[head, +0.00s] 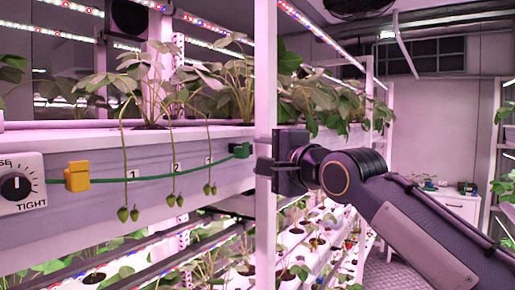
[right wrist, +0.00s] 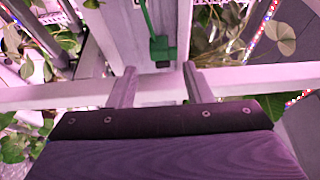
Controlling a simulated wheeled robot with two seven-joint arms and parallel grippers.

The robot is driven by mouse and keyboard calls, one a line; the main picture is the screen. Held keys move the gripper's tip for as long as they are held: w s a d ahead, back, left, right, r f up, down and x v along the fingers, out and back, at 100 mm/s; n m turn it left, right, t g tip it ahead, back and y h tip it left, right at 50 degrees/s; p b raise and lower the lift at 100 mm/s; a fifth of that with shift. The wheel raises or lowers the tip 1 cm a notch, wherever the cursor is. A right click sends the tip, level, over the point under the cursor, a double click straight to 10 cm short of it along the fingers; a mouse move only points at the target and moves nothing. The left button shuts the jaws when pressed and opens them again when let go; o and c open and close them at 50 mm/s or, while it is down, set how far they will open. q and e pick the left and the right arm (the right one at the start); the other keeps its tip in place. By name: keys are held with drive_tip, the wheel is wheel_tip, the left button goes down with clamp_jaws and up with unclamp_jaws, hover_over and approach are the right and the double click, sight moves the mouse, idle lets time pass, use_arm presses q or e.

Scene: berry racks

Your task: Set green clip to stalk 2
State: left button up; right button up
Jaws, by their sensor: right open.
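In the head view the green clip (head: 241,150) sits at the right end of a green line on the pale trough face. It also shows in the right wrist view (right wrist: 162,48), beyond my fingertips and roughly between them. Stalk 2 (head: 173,145) hangs over the trough edge beside the label 2, with green berries at its end; the line runs across the hanging stalks. My right gripper (head: 262,165) is open and empty beside the white post, right of the clip and apart from it. Its two fingers (right wrist: 158,80) show spread in the right wrist view. My left gripper is not in view.
The white post (head: 265,100) stands close to my right gripper. A yellow block (head: 77,176) holds the line's left part, near a dial marked TIGHT (head: 15,187). Stalk 1 (head: 125,165) and another stalk (head: 209,140) hang either side of stalk 2. Leafy plants fill the trough above.

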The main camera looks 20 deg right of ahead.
sight(246, 153)
drive_tip(key=p+x, duration=0.2)
drive_tip(key=x, duration=0.4)
drive_tip(key=shift+w+a+r+p, duration=0.1)
drive_tip(key=shift+a+p, duration=0.1)
drive_tip(key=shift+p, duration=0.15)
drive_tip(key=shift+w+a, duration=0.25)
drive_tip(key=shift+w, duration=0.15)
drive_tip(key=shift+c, duration=0.2)
clamp_jaws()
